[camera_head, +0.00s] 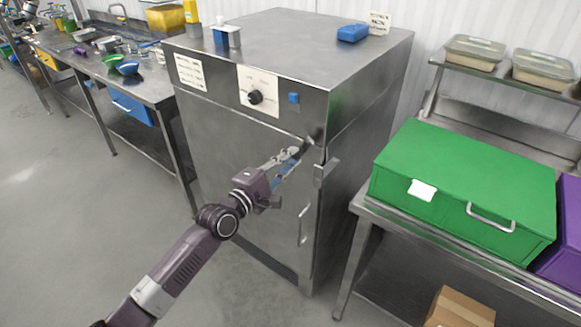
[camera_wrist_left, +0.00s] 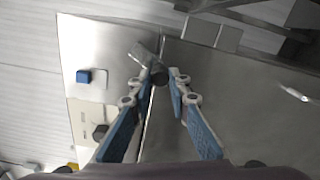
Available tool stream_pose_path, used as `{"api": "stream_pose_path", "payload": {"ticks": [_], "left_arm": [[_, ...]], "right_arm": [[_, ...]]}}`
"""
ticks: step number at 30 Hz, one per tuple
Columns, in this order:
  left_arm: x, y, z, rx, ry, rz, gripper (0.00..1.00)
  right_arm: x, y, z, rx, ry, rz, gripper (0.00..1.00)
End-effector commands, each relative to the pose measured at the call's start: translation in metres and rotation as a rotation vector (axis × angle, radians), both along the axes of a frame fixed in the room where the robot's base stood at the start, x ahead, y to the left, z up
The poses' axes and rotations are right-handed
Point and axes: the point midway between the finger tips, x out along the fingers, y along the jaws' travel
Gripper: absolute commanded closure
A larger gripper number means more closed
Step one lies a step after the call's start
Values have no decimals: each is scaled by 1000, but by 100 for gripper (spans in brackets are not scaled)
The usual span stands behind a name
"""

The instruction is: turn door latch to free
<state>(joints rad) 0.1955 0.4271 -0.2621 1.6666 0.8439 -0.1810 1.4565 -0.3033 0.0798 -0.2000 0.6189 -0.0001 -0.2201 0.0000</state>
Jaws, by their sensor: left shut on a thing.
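The steel cabinet (camera_head: 285,75) has a closed front door (camera_head: 225,140) with a vertical bar handle (camera_head: 303,225). A small dark door latch (camera_head: 312,141) sits at the door's upper right corner. In the left wrist view the latch (camera_wrist_left: 158,73) shows as a dark knob with a grey metal part, at the seam between door and top panel. My left gripper (camera_head: 293,155) is at the latch, its blue fingers (camera_wrist_left: 166,77) on either side of the dark knob and shut on it. The fingers partly hide the latch. My right gripper is not in view.
The cabinet's top panel carries a black dial (camera_head: 256,97) and a blue button (camera_head: 294,98). A green box (camera_head: 465,180) stands on a steel table at right. A steel bench (camera_head: 125,75) with bowls is at left. Grey floor (camera_head: 70,230) is clear.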

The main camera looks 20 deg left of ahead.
Motion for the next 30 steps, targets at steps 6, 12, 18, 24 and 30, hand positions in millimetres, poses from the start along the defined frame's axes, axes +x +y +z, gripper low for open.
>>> {"api": "stream_pose_path", "payload": {"ticks": [6, 12, 18, 24, 30], "left_arm": [[5, 10, 6, -193, 65, 2, 100], [8, 16, 8, -343, 120, 2, 100], [10, 22, 8, -452, 160, 1, 100], [11, 25, 7, -516, 185, 1, 100], [11, 26, 7, -542, 195, 1, 100]], "right_arm": [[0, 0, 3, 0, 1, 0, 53], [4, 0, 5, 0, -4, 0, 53], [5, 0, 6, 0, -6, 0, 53], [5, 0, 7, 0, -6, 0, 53], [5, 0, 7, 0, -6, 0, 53]]}}
